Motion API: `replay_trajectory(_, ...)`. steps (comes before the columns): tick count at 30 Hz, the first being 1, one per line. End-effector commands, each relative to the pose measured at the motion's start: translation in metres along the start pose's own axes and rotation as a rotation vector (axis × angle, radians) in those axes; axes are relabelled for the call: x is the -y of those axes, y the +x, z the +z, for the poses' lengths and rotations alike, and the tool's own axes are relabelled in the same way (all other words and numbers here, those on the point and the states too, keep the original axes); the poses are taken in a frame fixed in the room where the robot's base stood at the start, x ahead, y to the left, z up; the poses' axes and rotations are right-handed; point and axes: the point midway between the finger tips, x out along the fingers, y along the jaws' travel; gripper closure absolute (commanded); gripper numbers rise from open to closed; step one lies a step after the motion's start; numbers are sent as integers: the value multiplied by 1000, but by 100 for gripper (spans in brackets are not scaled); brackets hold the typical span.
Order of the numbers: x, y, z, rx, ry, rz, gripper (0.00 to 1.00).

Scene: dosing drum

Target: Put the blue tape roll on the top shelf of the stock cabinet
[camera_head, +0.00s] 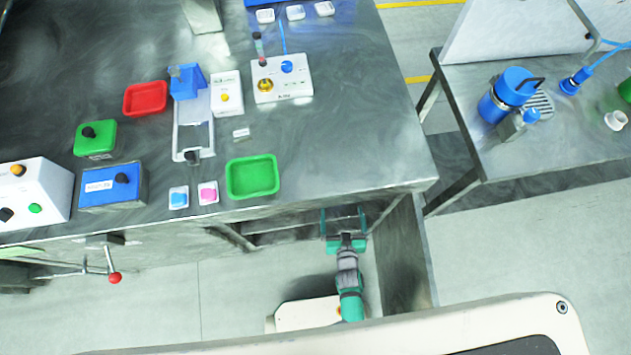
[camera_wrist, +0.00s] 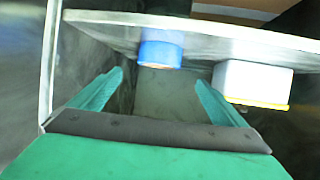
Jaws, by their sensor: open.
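In the wrist view a short blue cylinder, which looks like the blue tape roll (camera_wrist: 160,50), sits against a pale shelf board (camera_wrist: 210,36). My gripper (camera_wrist: 160,86) is open and empty, its green fingers spread to either side of the roll's line. The roll is beyond the fingertips and apart from them. In the head view my gripper (camera_head: 344,213) is low at the front of the steel bench, by an open bay under its right end. The roll and the bay's inside are hidden there. I cannot tell which shelf the board is.
A white box with a yellow edge (camera_wrist: 253,83) is right of the roll, close beyond the right finger. A post (camera_wrist: 50,60) stands at left. The steel bench top (camera_head: 370,130) overhangs my gripper. A red-knobbed lever (camera_head: 115,277) sticks out at left.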

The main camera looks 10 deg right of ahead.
Motion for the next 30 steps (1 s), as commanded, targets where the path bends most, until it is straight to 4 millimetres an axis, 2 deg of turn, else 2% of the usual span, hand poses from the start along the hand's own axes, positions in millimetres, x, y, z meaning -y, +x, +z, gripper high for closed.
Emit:
replay_trajectory(5, 10, -51, -20, -18, -37, -22, 4)
replay_trajectory(11, 42, -133, -69, -54, -70, -61, 4)
replay_trajectory(18, 85, -224, -150, -100, -65, -89, 4)
replay_trajectory(21, 99, -254, -187, -120, -53, -91, 4)
replay_trajectory(25, 111, -280, -225, -140, -38, -90, 4)
replay_trajectory(27, 115, -289, -239, -147, -32, -88, 4)
replay_trajectory(30, 117, -295, -250, -153, -28, -85, 4)
